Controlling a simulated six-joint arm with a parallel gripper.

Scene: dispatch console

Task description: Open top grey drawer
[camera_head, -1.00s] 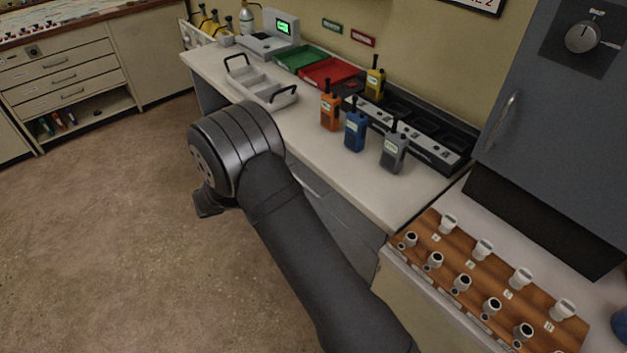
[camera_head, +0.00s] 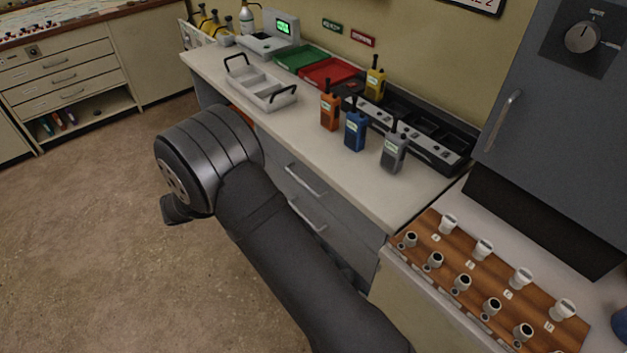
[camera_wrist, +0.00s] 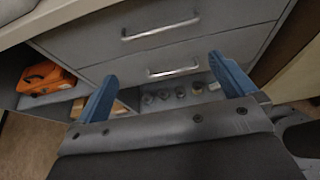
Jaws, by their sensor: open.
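The top grey drawer (camera_wrist: 205,18) is under the white counter and looks shut. Its bar handle (camera_wrist: 160,29) is near the top of the wrist view; the handle also shows in the head view (camera_head: 305,182). A lower drawer with its own handle (camera_wrist: 173,71) is below it. My gripper (camera_wrist: 168,75) is open and empty. Its two blue fingers are wide apart and point at the drawer fronts, with the lower handle between their tips in the picture and the top handle above them. In the head view my arm hides the gripper.
An orange case (camera_wrist: 45,78) sits in an open compartment left of the drawers. Several small round items (camera_wrist: 180,92) are below them. The counter (camera_head: 345,185) overhangs above, with radios and a white carrier (camera_head: 262,88). Floor to the left is clear.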

